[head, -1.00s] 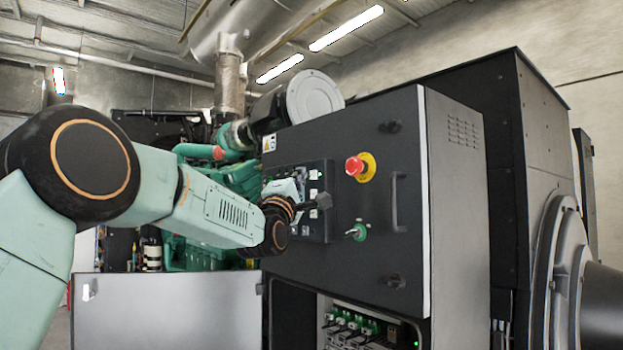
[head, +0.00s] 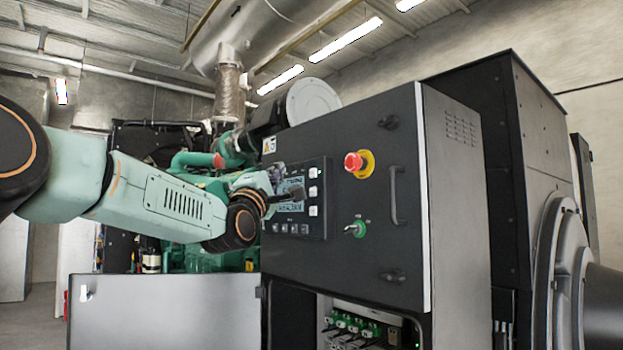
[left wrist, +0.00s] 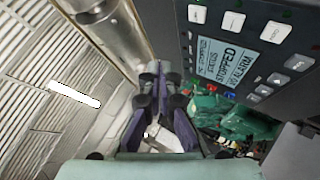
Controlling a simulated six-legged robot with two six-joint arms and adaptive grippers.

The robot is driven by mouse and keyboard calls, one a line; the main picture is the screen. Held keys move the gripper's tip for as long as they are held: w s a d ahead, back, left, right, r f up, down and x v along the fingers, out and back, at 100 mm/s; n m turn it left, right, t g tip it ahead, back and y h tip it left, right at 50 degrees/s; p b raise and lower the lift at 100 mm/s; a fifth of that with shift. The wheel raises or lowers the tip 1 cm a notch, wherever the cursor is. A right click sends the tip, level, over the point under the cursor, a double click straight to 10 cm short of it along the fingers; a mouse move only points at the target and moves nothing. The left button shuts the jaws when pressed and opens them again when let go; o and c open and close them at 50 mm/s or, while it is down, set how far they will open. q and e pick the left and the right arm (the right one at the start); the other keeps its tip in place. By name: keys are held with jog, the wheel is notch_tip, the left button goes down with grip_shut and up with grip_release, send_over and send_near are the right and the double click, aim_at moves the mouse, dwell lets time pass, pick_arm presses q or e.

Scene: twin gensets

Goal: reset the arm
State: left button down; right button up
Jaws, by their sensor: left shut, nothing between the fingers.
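My left arm (head: 150,195) reaches in from the left in the head view. Its gripper (head: 284,193) is shut and empty in front of the left part of the control panel (head: 316,220). Whether it touches the panel cannot be told from the head view. In the left wrist view the shut fingers (left wrist: 158,95) point away beside the panel, whose screen (left wrist: 218,62) reads "STOPPED" and "ALARM". My right gripper shows in neither view.
Below, an open bay holds green-topped breakers (head: 350,325). A grey low door (head: 165,312) stands open at the left. Green engine parts lie behind my arm.

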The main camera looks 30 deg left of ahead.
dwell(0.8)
